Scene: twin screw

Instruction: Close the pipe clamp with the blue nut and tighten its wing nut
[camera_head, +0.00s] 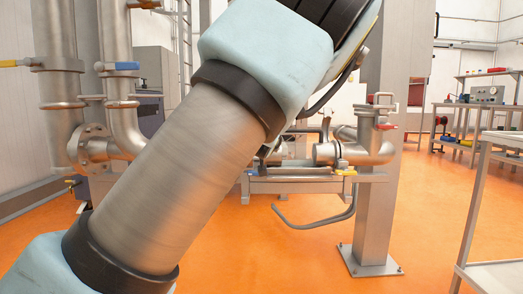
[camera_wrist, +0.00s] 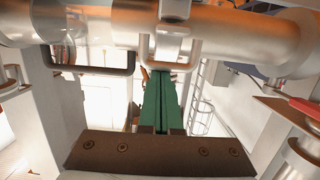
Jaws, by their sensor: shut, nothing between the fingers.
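In the wrist view my gripper (camera_wrist: 158,78) has two long green fingers lying side by side, shut with nothing between them. Their tips point toward a large metal pipe (camera_wrist: 230,38) that crosses the top of the picture. A metal clamp-like band (camera_wrist: 174,42) wraps the pipe just above the tips; I cannot tell whether they touch. In the head view my arm covers the centre and hides my gripper. A small blue part (camera_head: 251,171), possibly the blue nut, and a yellow part (camera_head: 346,172) show on the pipe stand (camera_head: 300,185). The wing nut is not clear.
A dark U-shaped handle (camera_wrist: 90,70) hangs under the pipe left of my fingers. A red-handled part (camera_wrist: 305,108) is at the right. In the head view a steel column (camera_head: 375,220) stands right of the stand, with a shelf table (camera_head: 500,140) beyond; orange floor is open between.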

